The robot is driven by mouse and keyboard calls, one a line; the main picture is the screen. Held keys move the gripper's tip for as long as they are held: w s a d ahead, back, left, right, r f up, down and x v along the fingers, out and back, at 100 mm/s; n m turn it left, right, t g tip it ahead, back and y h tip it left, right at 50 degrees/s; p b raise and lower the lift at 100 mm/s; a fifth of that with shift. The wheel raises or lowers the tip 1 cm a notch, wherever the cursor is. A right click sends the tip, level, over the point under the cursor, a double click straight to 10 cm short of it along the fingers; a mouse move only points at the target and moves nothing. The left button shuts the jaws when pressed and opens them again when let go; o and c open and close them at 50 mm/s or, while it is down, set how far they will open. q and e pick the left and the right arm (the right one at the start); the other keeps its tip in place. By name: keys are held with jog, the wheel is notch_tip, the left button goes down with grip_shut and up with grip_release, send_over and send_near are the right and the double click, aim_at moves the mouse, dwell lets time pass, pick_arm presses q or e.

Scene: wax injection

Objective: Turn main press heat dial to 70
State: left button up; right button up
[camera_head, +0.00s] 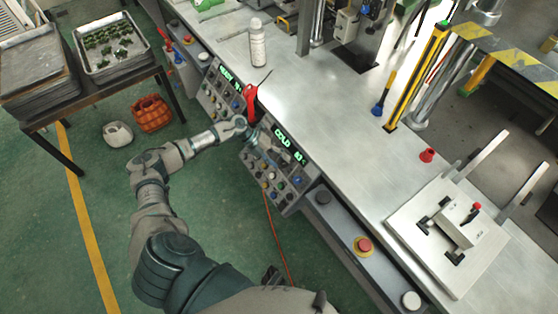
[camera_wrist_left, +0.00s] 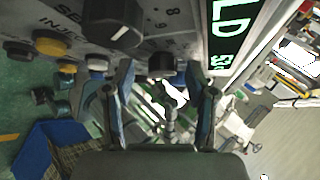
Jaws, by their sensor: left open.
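The near control panel (camera_head: 272,172) sits on the front of the press table, with a green display (camera_head: 289,146) reading COLD and a number that looks like 63. Rows of knobs and buttons lie below it. My left gripper (camera_head: 252,133) is at the panel's upper left edge. In the left wrist view my left gripper (camera_wrist_left: 160,88) is open, fingers apart. A small dark knob (camera_wrist_left: 161,66) shows between the fingertips; contact cannot be told. A large black dial (camera_wrist_left: 110,22) with a white pointer line and printed numbers lies above left. Which one is the heat dial is unclear.
A second panel (camera_head: 222,92) stands further left, with a red-handled tool (camera_head: 250,100) near it. A white bottle (camera_head: 257,45) stands on the metal table (camera_head: 320,105). A red emergency button (camera_head: 364,245) is on the front edge. Green floor is open at left.

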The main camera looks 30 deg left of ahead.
pick_arm(q)
jog(key=v, duration=1.1)
jog(key=shift+a, duration=0.25)
jog(key=shift+w+r, duration=0.1)
